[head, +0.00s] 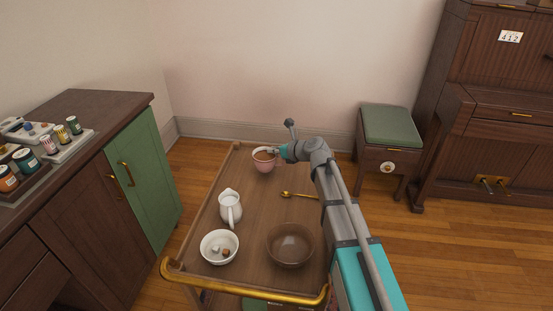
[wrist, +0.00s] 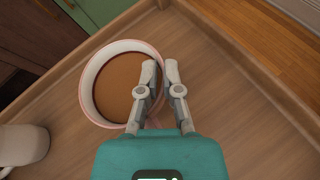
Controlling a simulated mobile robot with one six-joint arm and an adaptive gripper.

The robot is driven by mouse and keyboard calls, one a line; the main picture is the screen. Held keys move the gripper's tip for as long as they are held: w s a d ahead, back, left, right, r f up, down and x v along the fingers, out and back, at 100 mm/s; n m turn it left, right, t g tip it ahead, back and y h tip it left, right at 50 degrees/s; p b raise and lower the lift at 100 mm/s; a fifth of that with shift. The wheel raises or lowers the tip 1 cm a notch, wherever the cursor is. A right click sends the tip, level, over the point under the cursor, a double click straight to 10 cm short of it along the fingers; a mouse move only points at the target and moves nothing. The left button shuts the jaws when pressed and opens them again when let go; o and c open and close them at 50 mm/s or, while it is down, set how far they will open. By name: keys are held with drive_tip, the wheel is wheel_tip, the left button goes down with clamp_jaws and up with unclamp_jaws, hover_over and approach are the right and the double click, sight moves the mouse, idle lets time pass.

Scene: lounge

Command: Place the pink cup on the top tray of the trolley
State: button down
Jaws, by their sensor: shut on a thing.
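The pink cup (head: 264,166) is at the far end of the trolley's top tray (head: 258,205), upright, with brown contents. It also shows from above in the wrist view (wrist: 88,88). My gripper (head: 279,151) is at the cup's right side. In the wrist view my gripper (wrist: 162,68) is shut on the cup's rim, one finger inside and one outside. The cup's base appears at or close to the tray surface; I cannot tell whether it touches.
On the tray are a white jug (head: 230,207), a white bowl with small lumps (head: 219,247), a brown bowl (head: 290,245) and a gold spoon (head: 298,195). A cabinet (head: 130,180) stands left, a green-topped stool (head: 388,128) right. Bare tray lies around the cup.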

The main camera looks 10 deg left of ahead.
drive_tip(key=shift+f+b, duration=0.75)
drive_tip(key=shift+f, duration=0.3)
drive_tip(key=shift+f, duration=0.1)
drive_tip(key=c, duration=0.8)
unclamp_jaws()
drive_tip(key=shift+s+d+r, duration=0.1)
drive_tip(key=shift+d+r, duration=0.1)
drive_tip(key=shift+r, duration=0.1)
drive_tip(key=p+v, duration=0.5)
drive_tip(key=v, duration=0.6)
drive_tip(key=shift+d, duration=0.3)
drive_tip(key=shift+s, duration=0.1)
